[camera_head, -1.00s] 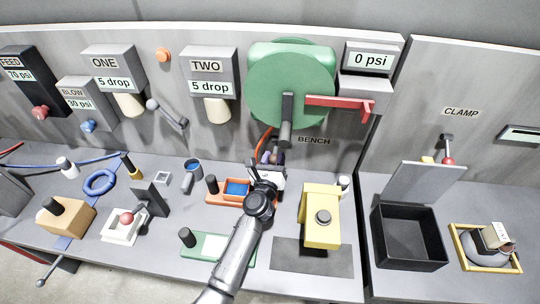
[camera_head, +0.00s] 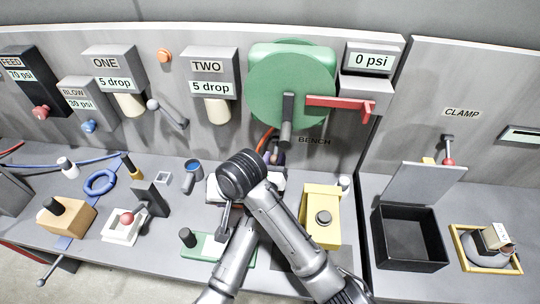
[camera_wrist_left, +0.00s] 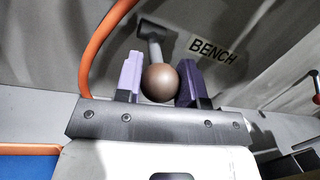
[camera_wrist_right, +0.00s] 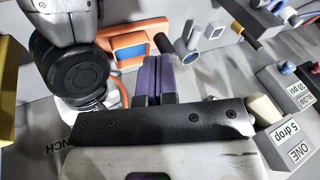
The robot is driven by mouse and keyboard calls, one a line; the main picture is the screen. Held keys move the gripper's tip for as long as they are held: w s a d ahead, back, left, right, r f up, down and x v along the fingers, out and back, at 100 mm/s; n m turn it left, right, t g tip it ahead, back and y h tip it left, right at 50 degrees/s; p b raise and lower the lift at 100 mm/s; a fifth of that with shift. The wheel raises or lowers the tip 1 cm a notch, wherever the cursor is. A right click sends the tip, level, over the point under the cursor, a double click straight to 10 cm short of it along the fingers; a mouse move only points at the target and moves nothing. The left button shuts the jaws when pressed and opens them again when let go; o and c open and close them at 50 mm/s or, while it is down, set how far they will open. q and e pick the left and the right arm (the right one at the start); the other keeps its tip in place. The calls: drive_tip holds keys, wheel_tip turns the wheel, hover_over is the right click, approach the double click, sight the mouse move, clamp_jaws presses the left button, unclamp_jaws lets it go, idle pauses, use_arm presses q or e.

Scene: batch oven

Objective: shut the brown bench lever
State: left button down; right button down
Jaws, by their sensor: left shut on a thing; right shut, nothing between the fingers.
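The brown knob (camera_wrist_left: 160,82) of the bench lever sits between the purple fingers of my left gripper (camera_wrist_left: 161,84), which is shut on it. Its grey stem (camera_wrist_left: 150,40) runs from the knob up to the wall, left of the BENCH label (camera_wrist_left: 216,50). In the head view my left gripper (camera_head: 274,157) is at the wall below the green disc, partly covered by my right arm; the knob is hard to make out there. My right gripper (camera_wrist_right: 158,78) is shut and empty, near the orange tray (camera_wrist_right: 140,52).
An orange hose (camera_wrist_left: 92,45) runs close beside my left gripper. A yellow block (camera_head: 318,208) stands to the right. My right arm crosses over my left arm in the head view.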

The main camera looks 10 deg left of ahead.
drive_tip(key=w+d+r+m+t+h, duration=0.2)
drive_tip(key=w+d+r+m+h, duration=0.2)
drive_tip(key=w+r+h, duration=0.6)
drive_tip(key=y, duration=0.1)
approach(273, 159)
drive_tip(key=shift+n, duration=0.3)
drive_tip(key=x, duration=0.7)
drive_tip(key=shift+w+d+f, duration=0.1)
drive_tip(key=shift+d+f, duration=0.05)
drive_tip(key=shift+d, duration=0.05)
